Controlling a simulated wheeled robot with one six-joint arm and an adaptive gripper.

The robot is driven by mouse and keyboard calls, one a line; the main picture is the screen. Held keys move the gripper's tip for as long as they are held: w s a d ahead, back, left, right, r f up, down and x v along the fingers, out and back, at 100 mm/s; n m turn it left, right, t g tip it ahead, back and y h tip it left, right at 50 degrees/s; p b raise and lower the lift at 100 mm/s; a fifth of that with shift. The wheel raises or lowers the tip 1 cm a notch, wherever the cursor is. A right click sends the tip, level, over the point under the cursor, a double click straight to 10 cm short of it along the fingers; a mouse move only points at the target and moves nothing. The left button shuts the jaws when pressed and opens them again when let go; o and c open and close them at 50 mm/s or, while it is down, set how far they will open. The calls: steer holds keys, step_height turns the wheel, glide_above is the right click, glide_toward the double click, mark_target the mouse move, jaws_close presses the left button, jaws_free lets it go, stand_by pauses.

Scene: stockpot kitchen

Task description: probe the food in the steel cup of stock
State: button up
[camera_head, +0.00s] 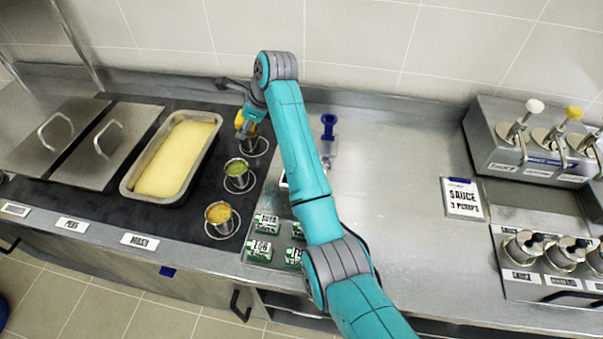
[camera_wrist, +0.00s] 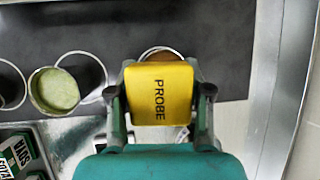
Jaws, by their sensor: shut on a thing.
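My gripper (camera_wrist: 161,92) is shut on the yellow probe (camera_wrist: 160,82), which has PROBE written on its head. In the head view my gripper (camera_head: 246,117) is over the rearmost of three small steel cups. In the wrist view the brownish rim of that rear cup (camera_wrist: 160,57) shows just behind the probe head. The probe's stem is hidden, so I cannot tell whether its tip is in the food. The middle cup (camera_head: 237,173) holds green food. The front cup (camera_head: 219,214) holds orange food. No label shows which cup is the stock.
A pan of yellow food (camera_head: 178,155) and lidded pans stand left of the cups. Green-and-white labelled packs (camera_head: 259,249) lie in front. A blue-topped item (camera_head: 329,126) stands right of my arm. A sauce pump station (camera_head: 530,140) is far right.

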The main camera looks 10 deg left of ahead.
steer(key=shift+r, duration=4.4)
steer(key=w+d+m+t, duration=0.1)
steer(key=w+d+m, duration=0.1)
steer(key=d, duration=0.4)
steer(key=w+d+m+t+h, duration=0.1)
steer(key=w+d+m, duration=0.2)
steer(key=d, duration=0.3)
steer(key=shift+d+f+m+t+h, duration=0.2)
steer(key=shift+f+m+t+h, duration=0.1)
steer(key=shift+m, duration=0.1)
